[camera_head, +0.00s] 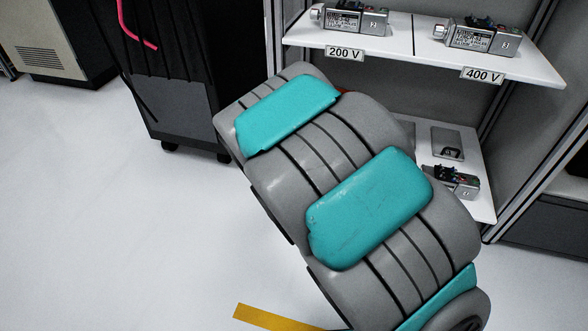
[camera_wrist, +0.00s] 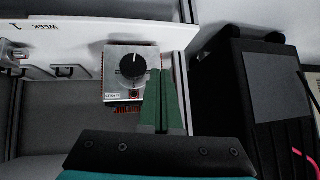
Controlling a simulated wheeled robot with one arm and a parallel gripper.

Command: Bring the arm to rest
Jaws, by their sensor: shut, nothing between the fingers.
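In the wrist view my gripper (camera_wrist: 162,76) has two green fingers, shut together with nothing between them. A silver box with a black knob (camera_wrist: 132,66) appears beside the fingertips; whether they touch cannot be told. In the head view my grey and teal arm crosses the middle, reaching from the lower right towards the upper left. My gripper is hidden there. Two silver servo units stand on the upper shelf (camera_head: 408,42), one (camera_head: 349,18) above the 200 V label and one (camera_head: 478,36) above the 400 V label.
A lower shelf (camera_head: 484,208) holds a flat metal piece (camera_head: 447,142) and another unit (camera_head: 455,181), partly behind my arm. A dark wheeled cabinet (camera_head: 178,105) with a pink cable stands left of my arm. Open white floor (camera_head: 90,220) lies at left, with a yellow strip (camera_head: 272,319).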

